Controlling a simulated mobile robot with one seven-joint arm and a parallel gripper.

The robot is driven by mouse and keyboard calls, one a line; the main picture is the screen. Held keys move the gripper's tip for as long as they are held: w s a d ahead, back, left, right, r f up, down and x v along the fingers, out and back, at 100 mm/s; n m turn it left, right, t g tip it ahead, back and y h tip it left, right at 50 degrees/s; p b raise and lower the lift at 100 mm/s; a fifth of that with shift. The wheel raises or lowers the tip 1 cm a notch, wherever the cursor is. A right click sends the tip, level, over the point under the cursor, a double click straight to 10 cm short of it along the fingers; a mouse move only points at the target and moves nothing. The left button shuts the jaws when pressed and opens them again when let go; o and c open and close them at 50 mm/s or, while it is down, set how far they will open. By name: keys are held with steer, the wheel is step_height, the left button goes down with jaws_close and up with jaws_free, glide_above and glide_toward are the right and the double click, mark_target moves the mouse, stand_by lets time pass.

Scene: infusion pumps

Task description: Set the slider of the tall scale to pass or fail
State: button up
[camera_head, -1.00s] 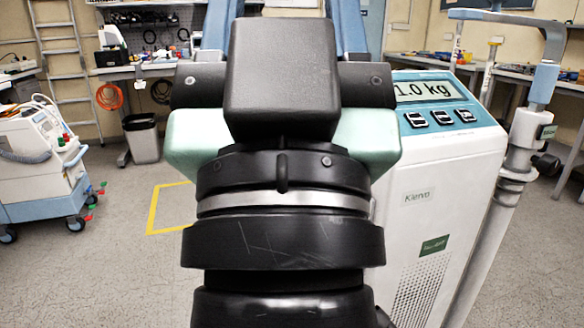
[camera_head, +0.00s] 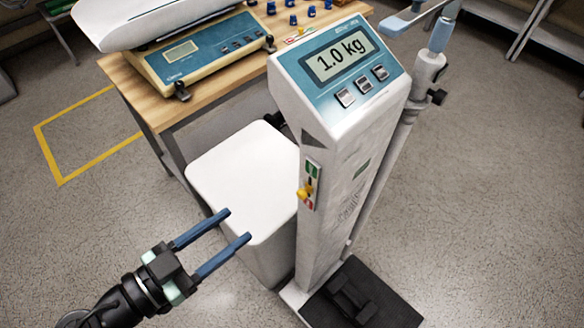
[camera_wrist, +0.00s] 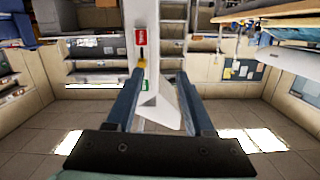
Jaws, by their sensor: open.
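The tall scale (camera_head: 345,150) is a white column with a blue panel that reads 1.0 kg. On its left side is a slider with a yellow knob (camera_head: 304,192), between a green label (camera_head: 312,170) above and a red label (camera_head: 307,203) below. The knob's exact stop is hard to tell. My gripper (camera_head: 237,225) is open and empty, left of and below the slider, its blue fingers pointing towards the column, apart from it. In the wrist view the knob (camera_wrist: 141,63) shows small beyond one fingertip, with red above and green below it.
A white-topped box (camera_head: 240,175) stands close left of the column, beside my fingers. A black weight (camera_head: 352,296) rests on the scale's dark platform (camera_head: 395,312). Behind, a wooden table (camera_head: 215,85) holds a flat baby scale (camera_head: 195,50). The floor at left is clear.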

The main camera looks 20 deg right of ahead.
mark_target(299, 196)
steer(key=d, duration=0.4)
steer(key=d+m+h+p, duration=0.1)
steer(key=d, duration=0.3)
steer(key=d+r+g+h+p, duration=0.1)
steer(key=d, duration=0.3)
steer(key=shift+w+r+m, duration=0.1)
steer(key=shift+w+m, duration=0.15)
steer(key=shift+m, duration=0.05)
jaws_close()
stand_by(1.1)
